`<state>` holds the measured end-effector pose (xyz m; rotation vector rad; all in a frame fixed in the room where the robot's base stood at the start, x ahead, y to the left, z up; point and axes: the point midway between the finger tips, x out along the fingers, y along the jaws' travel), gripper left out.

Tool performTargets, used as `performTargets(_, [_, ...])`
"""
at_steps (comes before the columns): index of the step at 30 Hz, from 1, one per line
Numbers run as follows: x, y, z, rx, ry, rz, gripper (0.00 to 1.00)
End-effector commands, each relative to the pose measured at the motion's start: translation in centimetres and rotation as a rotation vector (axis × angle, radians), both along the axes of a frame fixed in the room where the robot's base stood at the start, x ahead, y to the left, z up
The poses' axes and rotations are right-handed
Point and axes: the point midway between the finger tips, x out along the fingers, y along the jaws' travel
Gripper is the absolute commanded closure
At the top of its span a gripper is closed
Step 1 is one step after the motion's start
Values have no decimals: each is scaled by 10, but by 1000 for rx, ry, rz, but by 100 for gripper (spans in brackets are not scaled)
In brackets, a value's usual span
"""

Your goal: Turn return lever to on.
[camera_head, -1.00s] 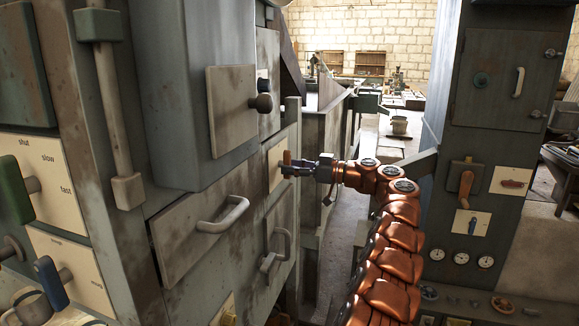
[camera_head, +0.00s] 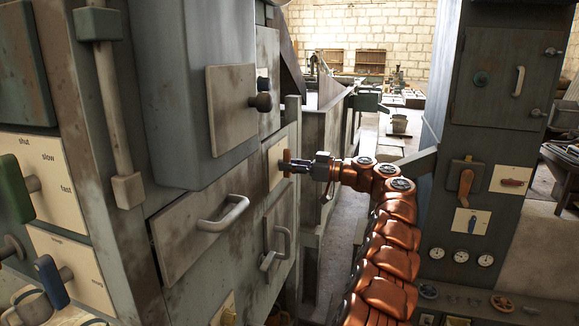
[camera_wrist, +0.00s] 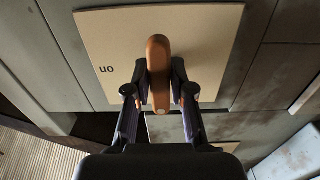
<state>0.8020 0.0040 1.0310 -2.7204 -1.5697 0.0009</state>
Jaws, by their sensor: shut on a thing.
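The return lever is an orange-brown handle (camera_wrist: 159,72) on a cream plate (camera_wrist: 215,35).
A drawer handle (camera_head: 224,214) and another bar handle (camera_head: 275,250) stick out of the cabinet below and left of the lever. A round dark knob (camera_head: 262,102) sits above. A grey control column (camera_head: 500,140) stands at right. The floor between is partly open.

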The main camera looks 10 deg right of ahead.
Motion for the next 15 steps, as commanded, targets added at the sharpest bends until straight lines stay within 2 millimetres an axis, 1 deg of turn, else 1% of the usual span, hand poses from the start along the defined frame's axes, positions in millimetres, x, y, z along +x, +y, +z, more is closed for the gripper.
performTargets(8, [-1,0,1,29,49,2,100])
performTargets(15, [-2,0,1,109,187,3,100])
